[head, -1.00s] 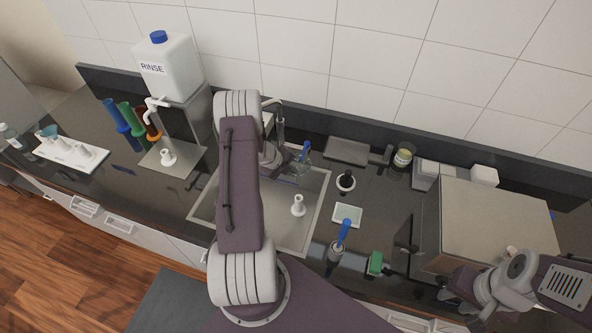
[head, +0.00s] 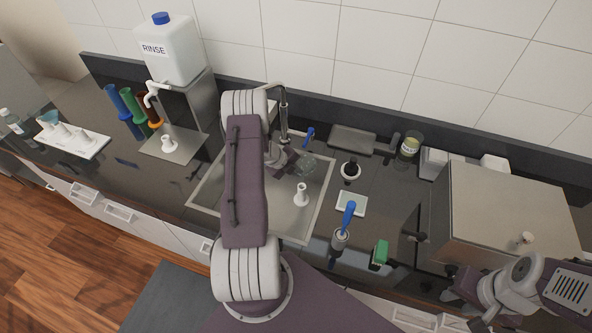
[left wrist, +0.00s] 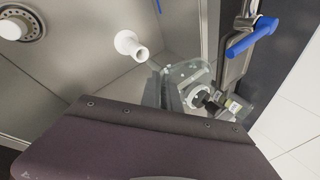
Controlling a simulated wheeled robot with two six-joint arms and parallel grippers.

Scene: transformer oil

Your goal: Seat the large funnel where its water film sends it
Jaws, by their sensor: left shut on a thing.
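The large funnel is clear glass, seen in the head view (head: 309,166) over the back of the sink and in the left wrist view (left wrist: 180,78). My left gripper (head: 287,158) is shut on it; the arm hides part of the grip. The water film on the glass cannot be made out. A white peg (head: 302,196) stands upright in the sink, apart from the funnel. Another white peg (head: 168,144) stands on the plate under the RINSE jug. A white rack (head: 84,148) at the far left has several pegs, with a small bluish funnel (head: 48,118) on one. My right gripper (head: 458,292) is at the lower right; its fingers are unclear.
The sink (head: 325,215) has a tap (head: 284,105) with a blue lever (head: 309,136).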

